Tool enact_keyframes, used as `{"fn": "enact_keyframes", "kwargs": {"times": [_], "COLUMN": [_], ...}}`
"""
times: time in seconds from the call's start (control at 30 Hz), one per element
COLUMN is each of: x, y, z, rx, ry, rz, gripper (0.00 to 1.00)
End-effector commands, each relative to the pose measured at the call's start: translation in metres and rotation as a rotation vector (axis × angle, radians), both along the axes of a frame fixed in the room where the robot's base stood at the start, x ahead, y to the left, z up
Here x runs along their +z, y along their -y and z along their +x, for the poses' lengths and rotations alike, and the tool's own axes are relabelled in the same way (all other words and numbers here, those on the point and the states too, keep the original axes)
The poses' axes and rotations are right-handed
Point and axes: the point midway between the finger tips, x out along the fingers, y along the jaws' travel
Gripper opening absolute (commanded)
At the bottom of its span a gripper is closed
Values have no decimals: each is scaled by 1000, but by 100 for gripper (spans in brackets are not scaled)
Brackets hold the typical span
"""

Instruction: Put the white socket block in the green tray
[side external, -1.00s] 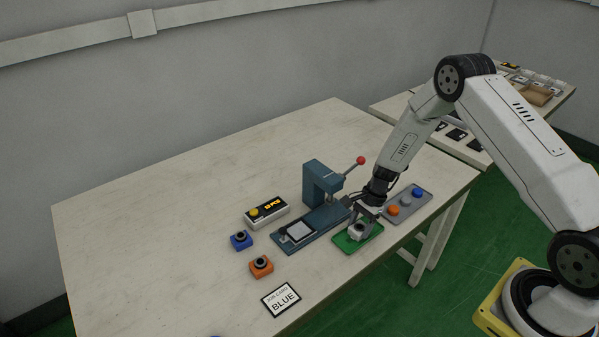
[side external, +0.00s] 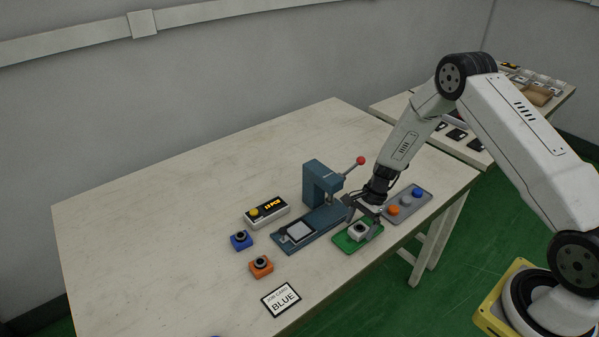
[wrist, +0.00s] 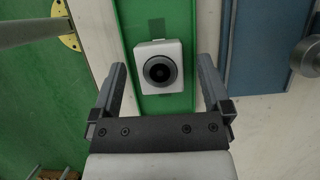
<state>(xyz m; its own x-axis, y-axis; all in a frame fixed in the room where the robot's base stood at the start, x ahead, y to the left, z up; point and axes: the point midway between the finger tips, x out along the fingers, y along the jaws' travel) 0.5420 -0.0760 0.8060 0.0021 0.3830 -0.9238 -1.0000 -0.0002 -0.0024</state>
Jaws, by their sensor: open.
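The white socket block (side external: 358,231) sits on the green tray (side external: 345,245) near the table's front right edge. In the wrist view the block (wrist: 146,82) is a pale block with a dark round socket, and it stands on the tray's green floor (wrist: 183,22). My gripper (side external: 363,211) is just above the block. In the wrist view my gripper (wrist: 160,78) has its two fingers apart, one on each side of the block and clear of it, with nothing held.
A blue-grey press (side external: 320,185) with a red-knobbed lever stands left of the tray. A grey tray (side external: 418,206) with coloured round pieces lies to the right. Blue (side external: 241,240) and orange (side external: 261,267) socket blocks, a job card reading BLUE (side external: 281,299) and a display box (side external: 266,212) lie left.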

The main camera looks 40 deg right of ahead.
Motion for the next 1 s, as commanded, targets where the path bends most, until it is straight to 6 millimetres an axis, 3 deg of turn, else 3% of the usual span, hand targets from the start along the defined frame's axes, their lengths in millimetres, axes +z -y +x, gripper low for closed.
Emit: {"fn": "enact_keyframes", "kwargs": {"times": [0.7,1.0], "x": [88,107], "y": [37,45], "z": [0,-1], "rx": [-1,-1], "ry": [2,0], "rz": [-1,-1], "gripper": [99,99]}}
